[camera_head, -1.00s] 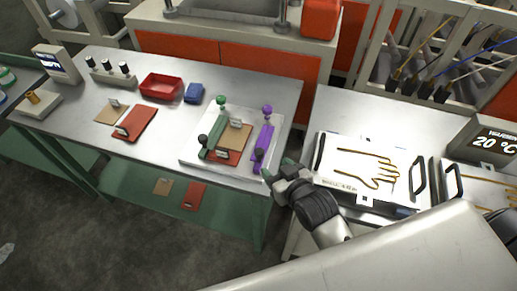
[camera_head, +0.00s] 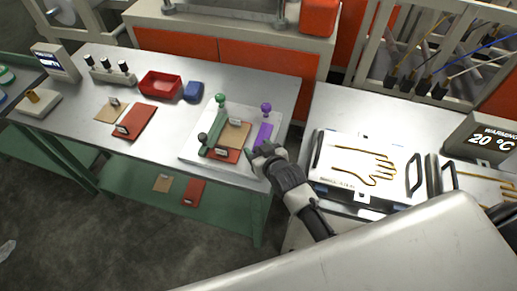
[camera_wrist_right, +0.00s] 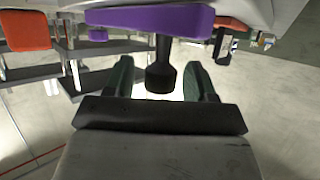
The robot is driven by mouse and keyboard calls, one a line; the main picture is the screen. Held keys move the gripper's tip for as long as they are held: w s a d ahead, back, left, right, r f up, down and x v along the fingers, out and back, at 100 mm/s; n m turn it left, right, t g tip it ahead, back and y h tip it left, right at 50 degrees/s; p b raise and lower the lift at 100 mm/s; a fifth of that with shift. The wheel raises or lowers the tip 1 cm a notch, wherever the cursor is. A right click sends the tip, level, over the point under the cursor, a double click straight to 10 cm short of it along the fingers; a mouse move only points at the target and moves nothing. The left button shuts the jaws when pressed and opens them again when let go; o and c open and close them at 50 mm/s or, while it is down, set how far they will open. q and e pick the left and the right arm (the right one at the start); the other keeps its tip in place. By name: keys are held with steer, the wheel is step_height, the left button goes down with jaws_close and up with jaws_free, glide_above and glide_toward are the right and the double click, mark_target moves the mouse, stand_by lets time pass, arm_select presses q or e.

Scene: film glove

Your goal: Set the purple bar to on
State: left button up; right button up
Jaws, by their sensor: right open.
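The purple bar (camera_head: 263,135) lies along the right side of a white board (camera_head: 190,150) on the metal table, with a purple knob (camera_head: 266,107) at its far end. A green bar (camera_head: 213,136) lies to its left, with a green knob and a dark knob. My right gripper (camera_head: 261,152) is at the near end of the purple bar and hides that end. In the right wrist view the purple bar (camera_wrist_right: 150,19) has a black knob (camera_wrist_right: 161,75) that stands between the open fingers (camera_wrist_right: 160,80). No grip on it shows. My left gripper is not in view.
A tan card (camera_head: 236,133) and a red card lie between the bars. A red tray (camera_head: 160,84) and a blue block (camera_head: 193,91) stand at the back. To the right is a white panel with a hand outline (camera_head: 335,168). My right arm crosses the gap between tables.

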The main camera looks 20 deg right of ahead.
mark_target(243, 158)
steer(key=shift+c, duration=0.3)
jaws_close()
steer(key=w+a, duration=0.2)
steer(key=a, duration=0.2)
steer(key=shift+w+a+b, duration=0.15)
steer(key=shift+w+b, duration=0.2)
steer(key=shift+w, duration=0.05)
steer(key=shift+o, duration=0.3)
jaws_free()
steer(key=b+v, duration=0.1)
steer(key=v, duration=1)
steer(key=shift+w, duration=0.1)
